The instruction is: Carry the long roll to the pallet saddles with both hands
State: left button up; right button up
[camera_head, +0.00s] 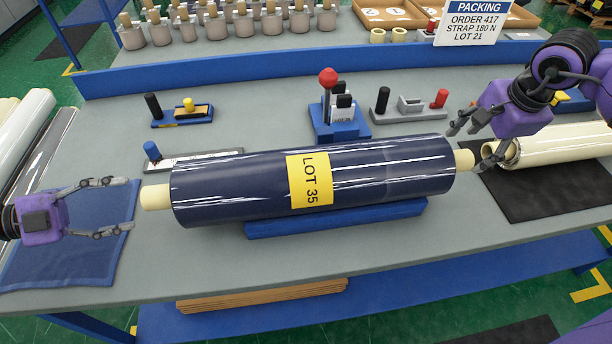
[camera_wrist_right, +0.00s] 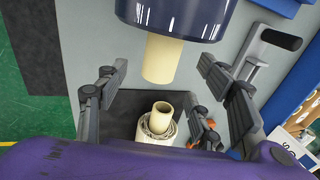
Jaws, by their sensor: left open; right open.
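The long roll, wrapped in dark blue film with a yellow LOT 35 label (camera_head: 230,190), lies across the worktable on a blue cradle (camera_head: 335,219). Its cream core sticks out at the left end (camera_head: 155,197) and the right end (camera_head: 464,159). My left gripper (camera_head: 124,207) is open and empty, left of the left core end and apart from it. My right gripper (camera_head: 467,148) is open at the right core end. In the right wrist view the core (camera_wrist_right: 162,60) shows between the spread fingers (camera_wrist_right: 160,82), with gaps on both sides. I cannot make out pallet saddles.
A cream roll (camera_head: 560,146) lies on a black mat (camera_head: 520,200) at the right. A blue cloth (camera_head: 75,260) lies under my left gripper. Small tool holders (camera_head: 340,122) stand behind the long roll. White and grey rolls (camera_head: 25,120) lie at the far left.

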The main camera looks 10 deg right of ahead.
aim_at(156, 198)
pick_arm(q)
jog(key=x, duration=0.7)
jog(key=shift+w+d, duration=0.15)
jog(key=shift+w, duration=0.05)
pick_arm(e)
jog(key=x, duration=0.7)
jog(key=shift+w+f, duration=0.15)
jog(key=shift+f, duration=0.05)
pick_arm(q)
jog(key=shift+c, duration=0.5)
pick_arm(e)
jog(key=shift+c, duration=0.5)
pick_arm(q)
grip_shut()
pick_arm(e)
grip_shut()
